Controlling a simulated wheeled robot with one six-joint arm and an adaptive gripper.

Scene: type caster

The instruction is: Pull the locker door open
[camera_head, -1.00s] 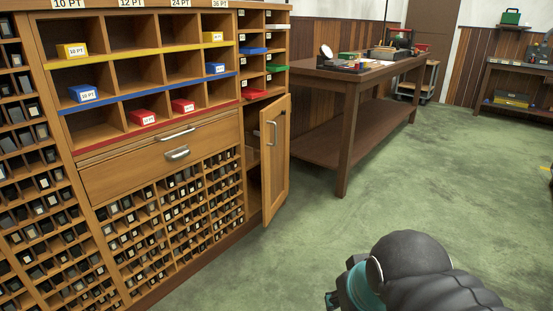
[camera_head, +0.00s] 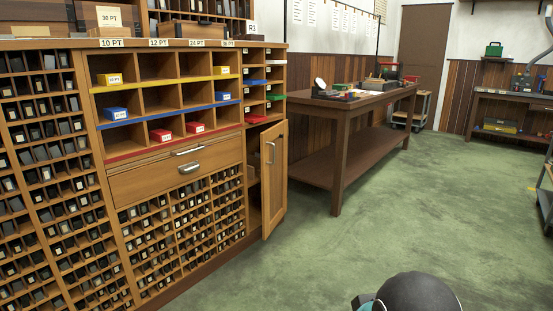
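The wooden locker door (camera_head: 275,180) is at the right end of the type cabinet in the head view. It stands swung partly outward, with a dark gap showing behind its left edge. A metal bar handle (camera_head: 270,152) is on the door's upper face. Part of my arm shows at the bottom edge, well apart from the door. My gripper is not in the frame, so its state is hidden. The inside of the locker is mostly hidden by the door.
The type cabinet (camera_head: 120,180) fills the left, with a drawer (camera_head: 178,174) and compartments holding coloured boxes. A dark wooden table (camera_head: 338,150) stands right of the door. Green floor (camera_head: 330,255) in front is clear. A grey cart (camera_head: 545,195) is at the right edge.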

